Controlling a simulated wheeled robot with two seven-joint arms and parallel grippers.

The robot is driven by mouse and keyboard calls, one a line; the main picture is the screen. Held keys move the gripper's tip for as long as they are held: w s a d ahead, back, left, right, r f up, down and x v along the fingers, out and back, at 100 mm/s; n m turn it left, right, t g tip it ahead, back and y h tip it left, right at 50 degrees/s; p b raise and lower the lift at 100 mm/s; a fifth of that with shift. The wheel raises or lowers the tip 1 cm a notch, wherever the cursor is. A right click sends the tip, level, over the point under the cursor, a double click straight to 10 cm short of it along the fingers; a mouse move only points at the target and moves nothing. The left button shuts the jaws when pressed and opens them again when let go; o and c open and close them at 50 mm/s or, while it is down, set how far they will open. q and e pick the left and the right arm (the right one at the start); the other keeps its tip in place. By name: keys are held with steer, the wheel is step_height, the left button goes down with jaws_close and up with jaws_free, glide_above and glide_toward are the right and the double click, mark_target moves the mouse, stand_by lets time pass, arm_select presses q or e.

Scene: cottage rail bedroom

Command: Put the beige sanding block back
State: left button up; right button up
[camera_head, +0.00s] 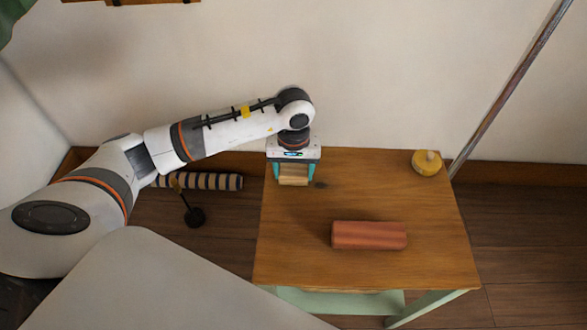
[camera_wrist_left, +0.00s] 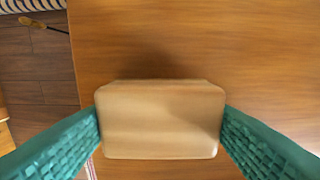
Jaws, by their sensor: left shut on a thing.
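The beige sanding block (camera_head: 293,179) is at the far left corner of the wooden table (camera_head: 290,245). My left gripper (camera_head: 293,175) points down and is shut on it. In the left wrist view the block (camera_wrist_left: 160,120) sits between the two green fingers, which touch its left and right ends. I cannot tell whether the block rests on the table or hangs just above it. My right gripper is not in view.
A reddish-brown block (camera_head: 369,236) lies near the table's middle right. A yellow round object with a knob (camera_head: 427,162) stands at the back right corner. A metal pole (camera_head: 510,85) rises behind it. A striped roll (camera_head: 205,181) lies on the floor left of the table.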

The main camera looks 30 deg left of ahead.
mark_target(294, 170)
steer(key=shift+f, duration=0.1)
arm_select(q)
steer(key=shift+f, duration=0.15)
steer(key=o, duration=1)
steer(key=shift+c, duration=0.2)
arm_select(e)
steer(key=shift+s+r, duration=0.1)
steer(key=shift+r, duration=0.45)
arm_select(q)
step_height(294, 170, up, 12)
steer(key=p, duration=0.1)
steer(key=shift+r, duration=0.2)
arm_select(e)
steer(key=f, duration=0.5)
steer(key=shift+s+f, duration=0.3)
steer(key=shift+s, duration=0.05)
